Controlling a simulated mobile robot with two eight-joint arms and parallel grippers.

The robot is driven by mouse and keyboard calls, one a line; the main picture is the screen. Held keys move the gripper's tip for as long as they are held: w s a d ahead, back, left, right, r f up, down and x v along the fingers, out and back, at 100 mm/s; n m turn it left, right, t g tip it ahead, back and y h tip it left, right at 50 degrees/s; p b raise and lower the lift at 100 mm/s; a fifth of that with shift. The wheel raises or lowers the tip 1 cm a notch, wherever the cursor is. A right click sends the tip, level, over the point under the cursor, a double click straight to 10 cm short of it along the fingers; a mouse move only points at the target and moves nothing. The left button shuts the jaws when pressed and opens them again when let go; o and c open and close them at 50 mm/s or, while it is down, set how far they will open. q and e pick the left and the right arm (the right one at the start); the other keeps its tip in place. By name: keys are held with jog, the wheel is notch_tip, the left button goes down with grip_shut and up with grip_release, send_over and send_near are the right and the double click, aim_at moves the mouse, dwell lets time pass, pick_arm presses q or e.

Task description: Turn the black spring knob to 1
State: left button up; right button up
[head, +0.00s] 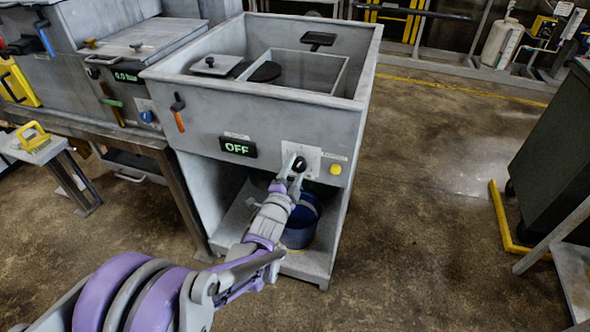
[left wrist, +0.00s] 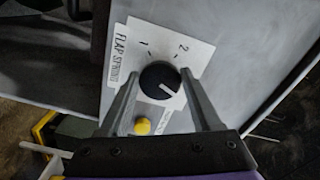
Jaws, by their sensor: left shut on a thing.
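The black spring knob (left wrist: 158,78) sits on a white plate (left wrist: 135,40) marked FLAP SPRING, with 1 at the upper left and 2 at the upper right. A white mark on the knob lies toward its lower right, in line with neither number. In the head view the knob (head: 300,163) is on the front panel of the grey machine (head: 265,115). My left gripper (left wrist: 160,76) has one finger on each side of the knob and is shut on it. Its fingers (head: 293,176) partly cover the plate in the head view. My right gripper is not in view.
A yellow button (head: 335,169) is right of the knob. An OFF display (head: 238,147) and an orange-handled lever (head: 178,113) are to the left. A blue bucket (head: 300,222) stands on the shelf below. Open floor (head: 430,200) lies to the right.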

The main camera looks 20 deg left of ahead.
pick_arm(q)
jog(key=n, duration=0.4)
jog(key=shift+f+n, duration=0.1)
jog(key=shift+n, duration=0.3)
jog(key=n+b, duration=0.1)
jog(key=n, duration=0.4)
jog(key=shift+d+f, duration=0.1)
jog(key=shift+d, duration=0.05)
jog(key=n, duration=0.5)
jog(key=shift+d, duration=0.1)
jog(key=n, duration=0.4)
jog(key=shift+d+n+b, duration=0.1)
jog(key=shift+n+b, duration=0.2)
jog(key=shift+b, duration=0.05)
jog(key=n, duration=0.6)
jog(key=shift+d, duration=0.1)
jog(key=n, duration=0.5)
jog(key=shift+r+n+b, duration=0.25)
jog(key=shift+n+b, duration=0.05)
jog(key=shift+n, duration=0.1)
jog(key=o, duration=1.3)
jog(key=shift+o, duration=0.2)
